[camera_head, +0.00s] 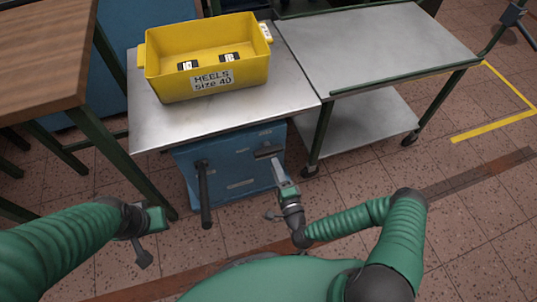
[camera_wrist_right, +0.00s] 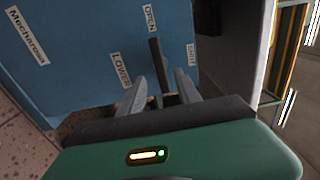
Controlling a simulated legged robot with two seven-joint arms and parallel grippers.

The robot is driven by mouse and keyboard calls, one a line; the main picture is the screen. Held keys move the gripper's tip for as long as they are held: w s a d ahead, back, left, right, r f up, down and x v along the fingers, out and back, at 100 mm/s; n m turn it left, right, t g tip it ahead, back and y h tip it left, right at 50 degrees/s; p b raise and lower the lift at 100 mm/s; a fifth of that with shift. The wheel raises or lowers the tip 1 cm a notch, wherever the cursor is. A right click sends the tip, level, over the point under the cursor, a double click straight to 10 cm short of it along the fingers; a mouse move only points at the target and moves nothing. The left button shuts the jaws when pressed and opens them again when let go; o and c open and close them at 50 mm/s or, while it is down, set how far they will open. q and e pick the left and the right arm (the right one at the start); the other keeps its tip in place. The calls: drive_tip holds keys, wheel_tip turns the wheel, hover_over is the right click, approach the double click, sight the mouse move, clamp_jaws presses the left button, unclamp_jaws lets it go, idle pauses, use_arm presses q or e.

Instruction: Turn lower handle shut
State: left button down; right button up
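The lower handle (camera_wrist_right: 157,66) is a black lever on the blue cabinet front. In the right wrist view it stands nearly upright, between labels reading OPEN and LOWER and a smaller label at its right that is hard to read. My right gripper (camera_wrist_right: 158,90) is open, its two grey fingers on either side of the handle with gaps visible. In the head view my right gripper (camera_head: 277,168) is at the cabinet's right part, just below a dark handle (camera_head: 268,152). My left gripper (camera_head: 145,240) hangs at the lower left, away from the cabinet; its fingers are unclear.
The blue cabinet (camera_head: 235,180) has another long black handle (camera_head: 204,195) at its left, pointing down. A yellow crate (camera_head: 165,85) labelled HEELS size 40 stands on the metal top (camera_head: 290,95). A wheeled metal table (camera_head: 400,45) is at right, a wooden table (camera_head: 40,50) at left.

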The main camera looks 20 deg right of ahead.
sight(270, 154)
drive_tip(key=w+b, duration=0.1)
drive_tip(key=w, duration=0.2)
drive_tip(key=w+b, duration=0.1)
drive_tip(key=w, duration=0.3)
drive_tip(key=shift+a+f, duration=0.15)
drive_tip(key=shift+w, duration=0.4)
clamp_jaws()
